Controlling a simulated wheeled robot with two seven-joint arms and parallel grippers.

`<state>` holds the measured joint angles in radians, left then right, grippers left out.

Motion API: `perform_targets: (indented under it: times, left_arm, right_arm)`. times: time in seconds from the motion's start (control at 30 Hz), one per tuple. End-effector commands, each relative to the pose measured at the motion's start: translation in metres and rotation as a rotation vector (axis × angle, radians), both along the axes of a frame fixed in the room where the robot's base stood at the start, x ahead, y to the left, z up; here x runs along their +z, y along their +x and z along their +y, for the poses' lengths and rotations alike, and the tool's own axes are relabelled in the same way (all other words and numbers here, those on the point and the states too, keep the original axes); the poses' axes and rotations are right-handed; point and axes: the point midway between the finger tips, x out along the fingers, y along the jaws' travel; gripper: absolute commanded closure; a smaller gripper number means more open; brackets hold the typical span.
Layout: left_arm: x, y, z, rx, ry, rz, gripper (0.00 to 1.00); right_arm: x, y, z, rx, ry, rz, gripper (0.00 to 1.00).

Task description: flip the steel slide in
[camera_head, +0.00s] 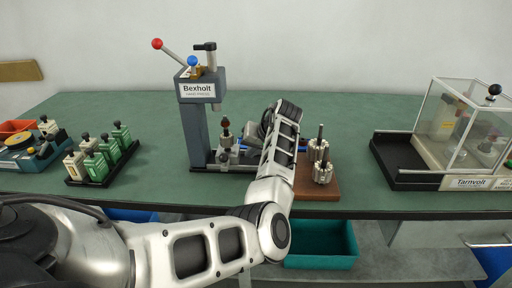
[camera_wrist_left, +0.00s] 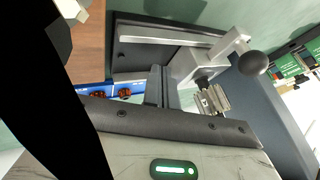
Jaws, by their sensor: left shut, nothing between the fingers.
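The Bexholt hand press (camera_head: 201,92) stands upright on the bench. On its dark base are steel fittings (camera_head: 226,157) and a dark-topped part. In the left wrist view a steel slide lever (camera_wrist_left: 228,42) with a black ball knob sticks out at the base, beside a ribbed metal cylinder (camera_wrist_left: 211,100). My left gripper (camera_head: 249,134) is just right of the press base, mostly hidden behind its own wrist. Its closed, empty fingers (camera_wrist_left: 157,86) show close to the base fittings; contact cannot be told. My right gripper is out of view.
A brown board (camera_head: 317,190) with metal armatures (camera_head: 322,172) lies right of the arm. A clear-covered Tarnvolt unit (camera_head: 462,125) stands further right. A teal bin (camera_head: 322,247) is below the bench edge.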

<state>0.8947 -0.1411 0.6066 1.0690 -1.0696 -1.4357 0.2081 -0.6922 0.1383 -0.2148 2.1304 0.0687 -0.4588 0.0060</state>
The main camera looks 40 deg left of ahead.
Motion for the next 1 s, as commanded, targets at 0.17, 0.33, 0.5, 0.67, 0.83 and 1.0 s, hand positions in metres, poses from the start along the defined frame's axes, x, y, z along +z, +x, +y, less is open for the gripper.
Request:
perform_targets:
  times: [0.17,0.33,0.5,0.67,0.83,1.0]
  left_arm:
    - [0.001,-0.012,0.027,0.016,0.034,0.021,1.0]
    - [0.001,-0.011,0.026,0.015,0.035,0.02,1.0]
    - [0.003,-0.012,0.025,0.016,0.035,0.02,1.0]
    - [0.016,-0.012,0.013,0.014,0.032,0.018,1.0]
    - [0.045,-0.008,-0.021,0.001,0.025,0.011,1.0]
    - [0.076,-0.005,-0.055,-0.011,0.018,0.006,1.0]
  right_arm:
    - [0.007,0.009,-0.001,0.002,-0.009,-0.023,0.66]
    - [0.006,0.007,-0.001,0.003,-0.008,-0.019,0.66]
    - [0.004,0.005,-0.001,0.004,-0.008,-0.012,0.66]
    - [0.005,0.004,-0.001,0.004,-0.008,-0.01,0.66]
    - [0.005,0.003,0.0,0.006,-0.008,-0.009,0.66]
    - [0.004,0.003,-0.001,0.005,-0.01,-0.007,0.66]
